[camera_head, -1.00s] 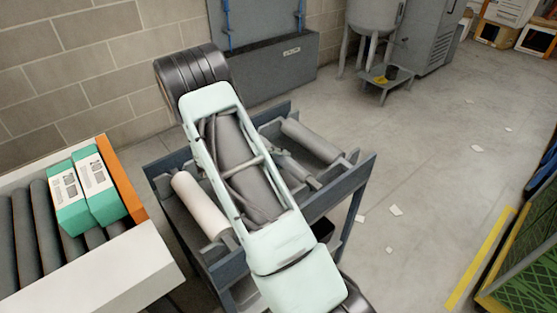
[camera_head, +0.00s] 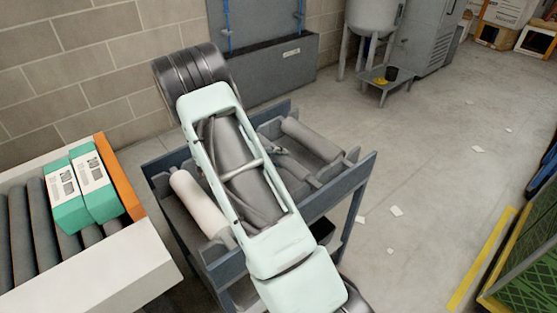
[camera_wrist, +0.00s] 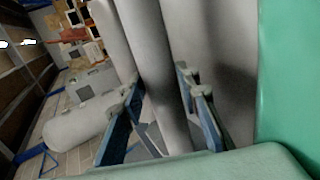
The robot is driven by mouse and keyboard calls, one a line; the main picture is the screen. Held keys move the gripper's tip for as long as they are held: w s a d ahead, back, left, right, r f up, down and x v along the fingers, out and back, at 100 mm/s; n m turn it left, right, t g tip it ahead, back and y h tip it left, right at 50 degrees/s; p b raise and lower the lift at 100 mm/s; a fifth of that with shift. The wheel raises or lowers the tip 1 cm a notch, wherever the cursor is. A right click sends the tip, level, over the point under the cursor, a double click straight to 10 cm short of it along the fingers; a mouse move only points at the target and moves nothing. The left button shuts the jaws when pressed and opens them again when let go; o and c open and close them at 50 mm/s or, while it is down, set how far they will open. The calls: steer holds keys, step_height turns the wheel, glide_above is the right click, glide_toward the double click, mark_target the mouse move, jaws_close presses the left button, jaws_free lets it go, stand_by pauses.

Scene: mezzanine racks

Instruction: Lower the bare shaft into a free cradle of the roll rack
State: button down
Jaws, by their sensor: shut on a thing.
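The roll rack (camera_head: 334,196) is a blue-grey frame in the middle of the head view. My pale green arm reaches across it and hides its centre. A small dark part of my gripper (camera_head: 281,150) shows beside the arm, above the rack; its fingertips are mostly hidden. It is shut on the bare shaft (camera_head: 299,172), a thin grey bar partly seen between my arm and the grey roll. Whether the shaft touches a cradle cannot be told. In the wrist view, rack rails (camera_wrist: 116,132) with cradle notches and grey cylinders show close up.
A white roll (camera_head: 198,203) lies in the rack's left side and a grey roll (camera_head: 312,140) in its right side. A roller conveyor (camera_head: 139,258) with two green-and-white boxes (camera_head: 84,188) stands at left. A tank (camera_head: 373,15) is behind. The floor at right is mostly clear.

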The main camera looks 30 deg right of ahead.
steer(key=shift+s+a+f, duration=0.15)
steer(key=shift+s+f, duration=0.05)
steer(key=shift+f, duration=0.3)
steer(key=c, duration=1.4)
jaws_free()
steer(key=shift+s+f, duration=0.1)
steer(key=shift+f, duration=0.05)
steer(key=shift+a, duration=0.1)
steer(key=v, duration=1.2)
steer(key=shift+r, duration=0.4)
steer(key=shift+w+r, duration=0.15)
steer(key=shift+w, duration=0.1)
